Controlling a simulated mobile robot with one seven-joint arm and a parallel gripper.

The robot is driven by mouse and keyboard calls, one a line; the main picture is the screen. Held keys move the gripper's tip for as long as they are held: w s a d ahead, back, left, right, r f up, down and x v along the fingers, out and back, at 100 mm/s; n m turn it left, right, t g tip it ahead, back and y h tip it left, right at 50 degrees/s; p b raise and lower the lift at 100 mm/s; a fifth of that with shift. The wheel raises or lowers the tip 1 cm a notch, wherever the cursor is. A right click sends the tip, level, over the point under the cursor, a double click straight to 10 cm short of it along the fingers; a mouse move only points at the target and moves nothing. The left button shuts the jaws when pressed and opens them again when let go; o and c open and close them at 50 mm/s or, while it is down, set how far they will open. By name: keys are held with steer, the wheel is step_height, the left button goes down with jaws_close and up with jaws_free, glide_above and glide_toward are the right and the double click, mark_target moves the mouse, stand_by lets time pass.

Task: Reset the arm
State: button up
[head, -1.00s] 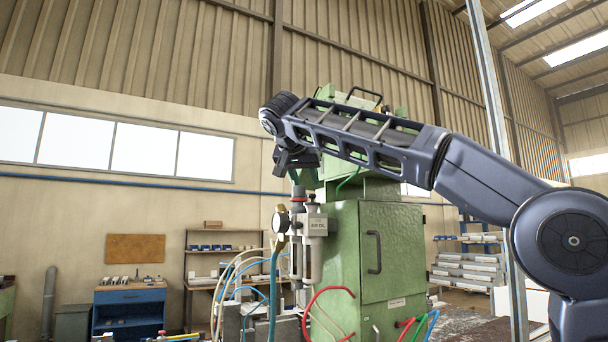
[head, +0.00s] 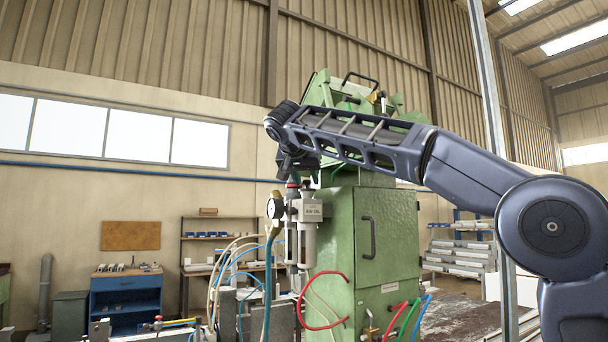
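My arm reaches in from the right side of the head view, raised in front of the green machine (head: 345,240). The arm's wrist end is bent downward just above the air-oil unit. My gripper (head: 291,168) hangs below that wrist, dark and small. Its fingers are not clearly visible, so I cannot tell whether it is open or shut. No held object can be made out.
The air-oil unit with its gauge (head: 275,208) stands directly below the wrist. Coloured hoses (head: 322,325) loop in front of the machine. A blue cabinet (head: 126,303) and a shelf rack (head: 222,250) stand at the back left. A metal post (head: 497,150) rises behind the arm.

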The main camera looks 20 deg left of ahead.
steer(key=shift+x, duration=0.85)
steer(key=shift+c, duration=0.5)
steer(key=shift+f, duration=0.1)
jaws_close()
steer(key=shift+r, duration=1.45)
